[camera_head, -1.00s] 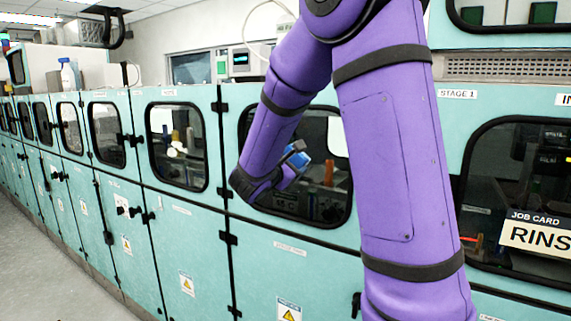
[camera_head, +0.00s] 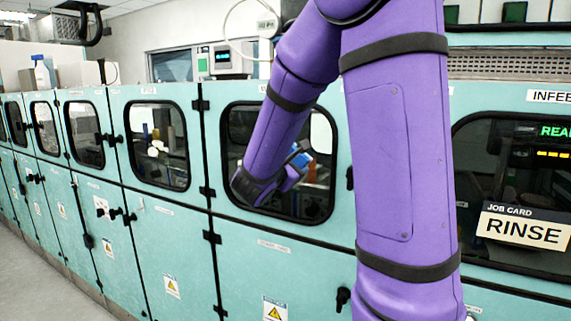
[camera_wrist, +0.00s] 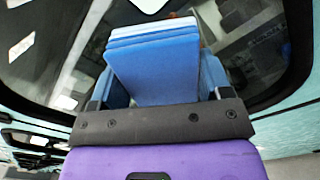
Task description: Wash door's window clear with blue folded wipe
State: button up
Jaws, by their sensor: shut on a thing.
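A blue folded wipe (camera_head: 300,158) is held at the end of my purple arm; in the wrist view it is a layered blue pad (camera_wrist: 155,68), paler at its far edge. My gripper (camera_wrist: 158,85) is shut on it, with a blue finger on each side. Both are in front of a door's dark, black-framed window (camera_head: 318,195), near its right half. Part of the window is hidden behind my arm. I cannot tell whether the wipe touches the glass, nor clearly see any dirt on it.
A row of teal cabinet doors with similar windows (camera_head: 157,145) runs away to the left. Dark latches and hinges (camera_head: 211,237) stand out from the doors. A "RINSE" job card (camera_head: 522,229) is on the right window. Free floor (camera_head: 25,270) shows at lower left.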

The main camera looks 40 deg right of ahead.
jog(key=shift+w+a, duration=0.35)
jog(key=shift+w, duration=0.45)
jog(key=shift+w+a, duration=0.3)
jog(key=shift+w, duration=0.5)
jog(key=w+a, duration=0.3)
jog(key=w, duration=0.7)
jog(key=shift+a, duration=0.1)
jog(key=shift+s+a, duration=0.1)
jog(key=shift+v, duration=2.85)
jog(key=shift+a, duration=0.1)
jog(key=shift+v, duration=1.4)
